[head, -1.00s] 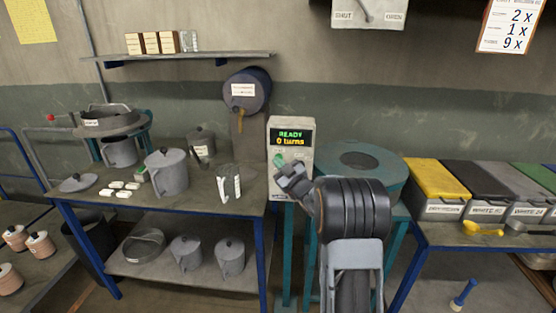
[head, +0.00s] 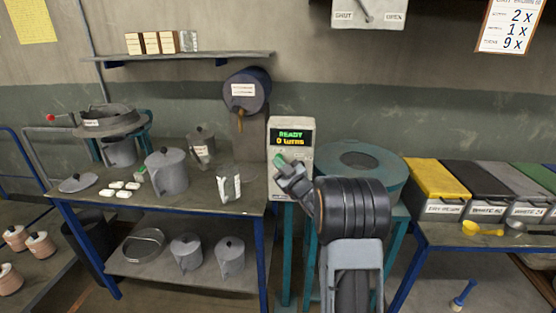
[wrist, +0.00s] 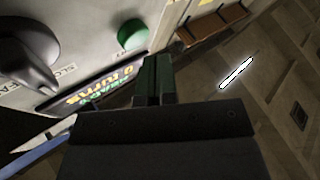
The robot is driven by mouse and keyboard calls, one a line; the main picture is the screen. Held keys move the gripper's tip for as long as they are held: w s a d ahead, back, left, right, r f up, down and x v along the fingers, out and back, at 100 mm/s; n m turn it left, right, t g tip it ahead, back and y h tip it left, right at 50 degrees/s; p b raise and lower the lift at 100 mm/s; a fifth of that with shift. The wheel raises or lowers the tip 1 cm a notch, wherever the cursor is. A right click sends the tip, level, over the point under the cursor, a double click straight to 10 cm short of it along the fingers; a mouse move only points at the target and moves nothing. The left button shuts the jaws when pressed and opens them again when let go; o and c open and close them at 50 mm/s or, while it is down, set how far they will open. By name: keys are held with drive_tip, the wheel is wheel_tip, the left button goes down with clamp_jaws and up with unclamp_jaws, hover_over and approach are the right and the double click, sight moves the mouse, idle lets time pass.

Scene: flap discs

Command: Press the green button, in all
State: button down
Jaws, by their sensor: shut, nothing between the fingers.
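The control box (head: 304,153) stands on a teal stand, with a lit display (head: 291,137) reading READY and 0 turns. The green button (head: 279,160) is on its front below the display, partly behind my gripper. My gripper (head: 283,165) is shut and empty, right at the box's front by the button. In the wrist view the green button (wrist: 132,34) sits just beyond and slightly left of my shut fingertips (wrist: 155,62). A gap shows between them there; from the head view I cannot tell whether they touch. A dark knob (wrist: 28,52) is at the left of the panel.
A round teal machine (head: 362,165) stands right behind my arm. A bench (head: 100,205) with a grey jug (head: 167,172) and white pieces is at left. Lidded bins (head: 436,178) and a yellow scoop (head: 480,228) are on the right table.

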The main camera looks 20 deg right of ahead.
drive_tip(key=shift+w+d+f+b, duration=0.15)
drive_tip(key=shift+w+b, duration=0.1)
drive_tip(key=shift+b, duration=0.15)
